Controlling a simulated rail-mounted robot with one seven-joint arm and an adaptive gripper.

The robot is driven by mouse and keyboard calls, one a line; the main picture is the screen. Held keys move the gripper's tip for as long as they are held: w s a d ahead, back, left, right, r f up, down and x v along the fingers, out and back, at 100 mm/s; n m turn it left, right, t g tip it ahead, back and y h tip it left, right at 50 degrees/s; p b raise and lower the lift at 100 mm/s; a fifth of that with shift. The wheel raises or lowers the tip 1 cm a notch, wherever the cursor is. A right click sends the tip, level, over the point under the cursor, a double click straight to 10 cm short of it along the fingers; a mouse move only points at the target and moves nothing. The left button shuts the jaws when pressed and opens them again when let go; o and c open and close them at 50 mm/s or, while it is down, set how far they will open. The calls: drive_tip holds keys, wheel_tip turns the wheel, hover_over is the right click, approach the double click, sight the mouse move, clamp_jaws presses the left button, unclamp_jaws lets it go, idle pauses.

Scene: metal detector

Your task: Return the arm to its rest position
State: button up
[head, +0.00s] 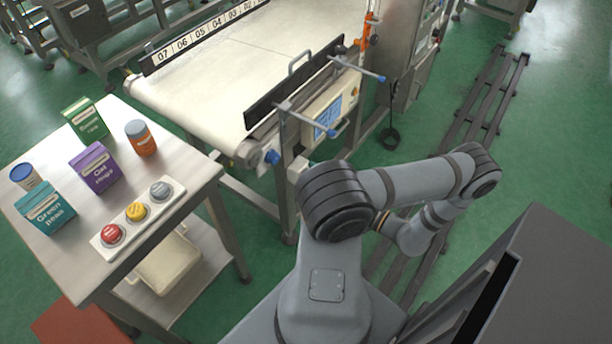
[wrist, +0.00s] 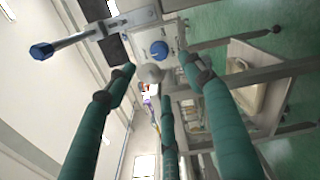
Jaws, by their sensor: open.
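My arm stands at the lower middle of the head view, folded. Its upper link runs right to a bend at the right, and its forearm comes back left and down. My gripper itself is hidden in the head view, behind my own arm. In the wrist view my gripper (wrist: 158,75) shows its teal fingers spread apart with nothing held between them. Beyond the fingertips lie the conveyor's frame and a blue knob (wrist: 159,48), apart from the fingers as far as I can tell.
The conveyor (head: 215,85) with its control screen (head: 327,117) stands ahead of my arm. A steel table (head: 165,228) at left carries boxes, cans and a panel with red, yellow and grey buttons (head: 137,211). A tray (head: 170,265) sits below. A dark cabinet (head: 545,275) is at lower right.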

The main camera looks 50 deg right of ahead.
sight(277, 160)
drive_tip(key=shift+w, duration=0.1)
drive_tip(key=w, duration=0.4)
drive_tip(key=w+a, duration=0.1)
drive_tip(key=w, duration=0.6)
drive_tip(key=shift+w+a, duration=0.2)
drive_tip(key=shift+w, duration=0.2)
drive_tip(key=shift+m, duration=0.3)
drive_tip(key=shift+s, duration=0.15)
